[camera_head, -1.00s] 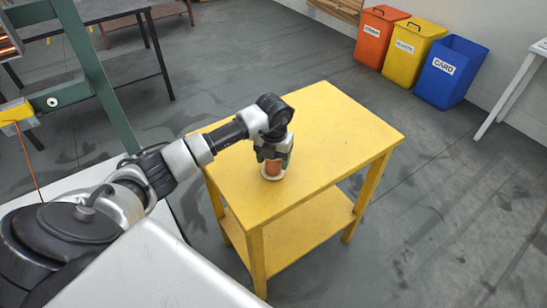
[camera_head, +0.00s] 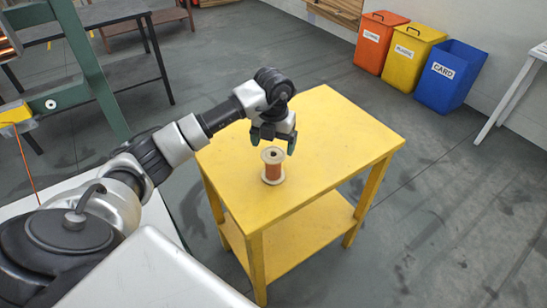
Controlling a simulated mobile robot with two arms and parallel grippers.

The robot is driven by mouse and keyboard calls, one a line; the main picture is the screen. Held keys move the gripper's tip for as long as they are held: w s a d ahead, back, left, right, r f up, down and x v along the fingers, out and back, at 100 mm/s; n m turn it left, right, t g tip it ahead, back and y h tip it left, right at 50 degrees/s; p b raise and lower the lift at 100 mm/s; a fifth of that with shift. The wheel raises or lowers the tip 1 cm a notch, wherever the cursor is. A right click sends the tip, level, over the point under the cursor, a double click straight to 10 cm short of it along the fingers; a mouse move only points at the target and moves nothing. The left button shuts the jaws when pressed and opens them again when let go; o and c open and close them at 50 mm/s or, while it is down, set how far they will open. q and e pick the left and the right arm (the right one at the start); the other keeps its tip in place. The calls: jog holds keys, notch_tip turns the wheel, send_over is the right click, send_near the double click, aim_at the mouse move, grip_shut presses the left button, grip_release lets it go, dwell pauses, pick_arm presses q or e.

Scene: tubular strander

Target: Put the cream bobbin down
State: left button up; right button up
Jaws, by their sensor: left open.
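The cream bobbin (camera_head: 273,167) stands upright on the top of the yellow table (camera_head: 330,150), near the middle of its left half. It has cream flanges, a dark centre hole and orange-brown winding. My left gripper (camera_head: 273,142) is open and empty just above and behind the bobbin in the picture, its fingers pointing down. It looks apart from the bobbin. My right gripper is not in view.
The rest of the yellow tabletop is bare, with an empty lower shelf (camera_head: 300,230). Orange (camera_head: 378,45), yellow (camera_head: 410,52) and blue (camera_head: 450,78) bins stand at the back right. A green frame (camera_head: 88,70) and dark table (camera_head: 100,12) are at the left.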

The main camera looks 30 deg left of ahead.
pick_arm(q)
jog(key=shift+r, duration=2.3)
